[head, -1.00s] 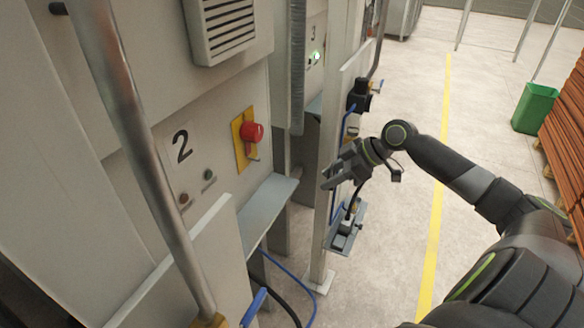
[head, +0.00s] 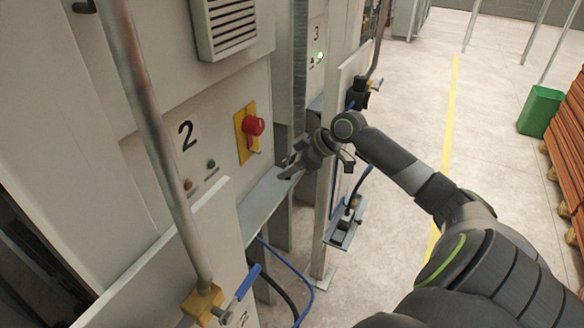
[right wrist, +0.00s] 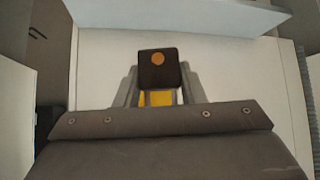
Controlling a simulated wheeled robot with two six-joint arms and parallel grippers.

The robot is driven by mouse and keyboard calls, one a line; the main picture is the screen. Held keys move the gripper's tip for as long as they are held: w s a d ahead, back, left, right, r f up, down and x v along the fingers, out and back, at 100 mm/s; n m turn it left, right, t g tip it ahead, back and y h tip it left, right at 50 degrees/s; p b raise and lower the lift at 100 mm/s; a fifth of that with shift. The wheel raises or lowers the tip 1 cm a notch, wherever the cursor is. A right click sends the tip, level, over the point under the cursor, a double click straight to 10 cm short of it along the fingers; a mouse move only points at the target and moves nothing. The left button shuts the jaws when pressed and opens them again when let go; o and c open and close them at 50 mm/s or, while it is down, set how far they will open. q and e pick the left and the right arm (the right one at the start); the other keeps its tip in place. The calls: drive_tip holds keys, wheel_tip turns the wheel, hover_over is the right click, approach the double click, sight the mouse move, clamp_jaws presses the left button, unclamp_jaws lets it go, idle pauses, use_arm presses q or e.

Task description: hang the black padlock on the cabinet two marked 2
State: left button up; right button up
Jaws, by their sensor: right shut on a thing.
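My right gripper (head: 286,168) is at the right end of the cabinet's grey ledge, below and right of the switch. In the right wrist view it is shut on the black padlock (right wrist: 158,72), which has an orange round spot. Yellow shows between the fingers below it. The shackle cannot be made out. My left gripper is not in view.
A grey ledge (head: 262,205) juts out below the switch. A slanting pipe (head: 150,130) with a yellow fitting and blue-handled valve (head: 248,282) stands in front at left. Cabinet three (head: 316,70) is beyond.

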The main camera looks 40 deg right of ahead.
drive_tip(key=shift+w+a, duration=0.25)
drive_tip(key=shift+a, duration=0.1)
drive_tip(key=w+a+b, duration=0.1)
drive_tip(key=w, duration=0.1)
drive_tip(key=w+b, duration=0.2)
drive_tip(key=w, duration=0.1)
drive_tip(key=w+a+f+b, duration=0.1)
drive_tip(key=w+b, duration=0.1)
drive_tip(key=shift+w+a+f, duration=0.1)
drive_tip(key=shift+w+a, duration=0.15)
drive_tip(key=shift+a, duration=0.1)
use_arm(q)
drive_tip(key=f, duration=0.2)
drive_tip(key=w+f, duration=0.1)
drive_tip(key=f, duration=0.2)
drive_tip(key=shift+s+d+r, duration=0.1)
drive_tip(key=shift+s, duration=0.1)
use_arm(e)
drive_tip(key=shift+a+f, duration=0.15)
drive_tip(key=shift+f, duration=0.15)
